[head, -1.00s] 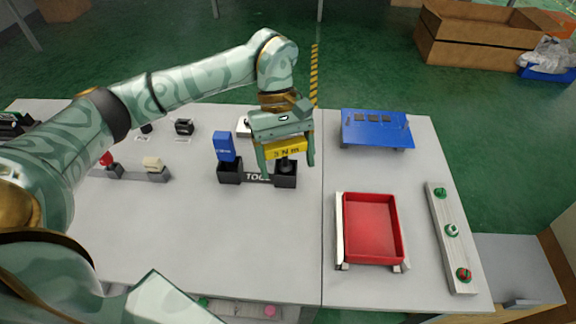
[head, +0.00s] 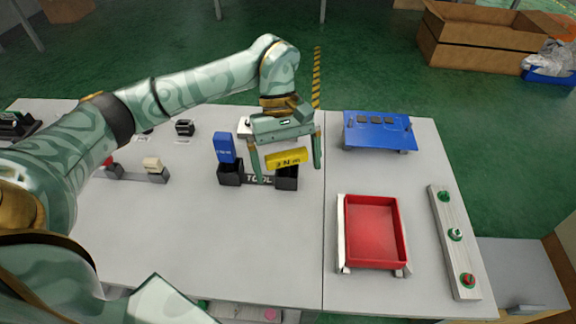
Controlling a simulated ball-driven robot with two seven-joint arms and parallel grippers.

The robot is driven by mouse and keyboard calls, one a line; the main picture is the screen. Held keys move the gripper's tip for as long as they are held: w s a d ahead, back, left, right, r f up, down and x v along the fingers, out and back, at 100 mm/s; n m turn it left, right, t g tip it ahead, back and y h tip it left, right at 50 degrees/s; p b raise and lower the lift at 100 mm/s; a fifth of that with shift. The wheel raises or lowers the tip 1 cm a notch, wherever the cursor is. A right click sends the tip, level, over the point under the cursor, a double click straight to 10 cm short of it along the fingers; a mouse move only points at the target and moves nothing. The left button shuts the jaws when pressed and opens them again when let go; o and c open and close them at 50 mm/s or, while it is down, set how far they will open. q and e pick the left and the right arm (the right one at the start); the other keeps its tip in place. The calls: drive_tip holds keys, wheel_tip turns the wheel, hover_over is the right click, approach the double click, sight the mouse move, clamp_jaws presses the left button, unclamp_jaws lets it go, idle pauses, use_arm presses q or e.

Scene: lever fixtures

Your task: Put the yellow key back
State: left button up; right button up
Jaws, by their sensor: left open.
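The yellow key (head: 287,159), a block with dark "3 N m" lettering, stands tilted over the right socket (head: 287,182) of the black tool holder. Its lower end is hidden, so I cannot tell how deep it sits. My left gripper (head: 287,168) is open, with one finger on either side of the key and a visible gap at both sides. The blue key (head: 225,148) stands in the left socket (head: 231,176) of the same holder. My right gripper is not in view.
A red tray (head: 373,232) stands right of the holder. A blue board (head: 380,131) is behind it, and a rail with several knobs (head: 455,235) is at the far right. Small lever fixtures (head: 153,168) are at left. The table's front middle is clear.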

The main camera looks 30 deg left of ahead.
use_arm(q)
drive_tip(key=p+v, duration=0.2)
drive_tip(key=v, duration=0.8)
drive_tip(key=shift+r, duration=0.4)
drive_tip(key=shift+a, duration=0.15)
